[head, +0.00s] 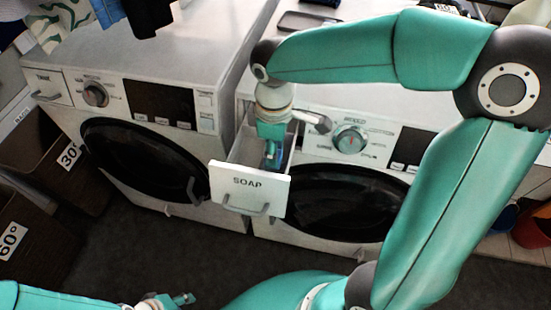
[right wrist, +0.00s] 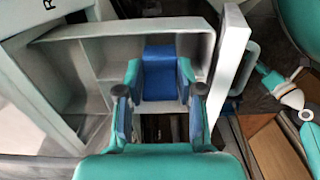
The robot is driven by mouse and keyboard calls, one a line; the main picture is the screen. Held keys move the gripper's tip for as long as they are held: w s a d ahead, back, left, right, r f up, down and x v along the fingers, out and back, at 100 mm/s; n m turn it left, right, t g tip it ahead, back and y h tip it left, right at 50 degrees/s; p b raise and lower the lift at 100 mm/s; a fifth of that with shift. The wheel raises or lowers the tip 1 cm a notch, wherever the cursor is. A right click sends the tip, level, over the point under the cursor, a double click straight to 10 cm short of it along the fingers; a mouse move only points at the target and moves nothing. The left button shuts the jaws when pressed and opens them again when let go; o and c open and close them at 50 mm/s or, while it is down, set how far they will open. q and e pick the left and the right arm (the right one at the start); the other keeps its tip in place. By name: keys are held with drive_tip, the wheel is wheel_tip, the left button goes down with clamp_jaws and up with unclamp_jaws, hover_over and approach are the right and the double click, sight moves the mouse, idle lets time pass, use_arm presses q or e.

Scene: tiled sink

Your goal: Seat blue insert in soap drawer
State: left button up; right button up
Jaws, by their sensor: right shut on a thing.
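The soap drawer (head: 250,193) is pulled out of the right-hand washing machine, its SOAP front facing the room. In the right wrist view the drawer (right wrist: 190,27) is seen from above, with pale walls and divided compartments. My right gripper (head: 271,150) reaches down into it. The blue insert (right wrist: 159,73) lies between the right gripper's fingers (right wrist: 160,103), which are shut on it. It is at the drawer's middle compartment; its underside is hidden, so I cannot tell whether it touches the floor. My left gripper (head: 172,301) is low, away from the drawer, open and empty.
The left washing machine (head: 160,120) stands close to the left of the drawer. The right machine's dial (head: 349,139) and door (head: 345,203) are to its right. Dark laundry baskets (head: 30,235) stand at far left. The floor (head: 180,245) in front is clear.

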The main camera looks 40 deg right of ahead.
drive_tip(key=shift+f, duration=2.2)
drive_tip(key=shift+f, duration=0.15)
drive_tip(key=o, duration=1.2)
drive_tip(key=shift+c, duration=0.2)
drive_tip(key=shift+r, duration=0.3)
wheel_tip(320, 180, up, 12)
drive_tip(key=shift+f+p, duration=0.1)
drive_tip(key=shift+p, duration=0.2)
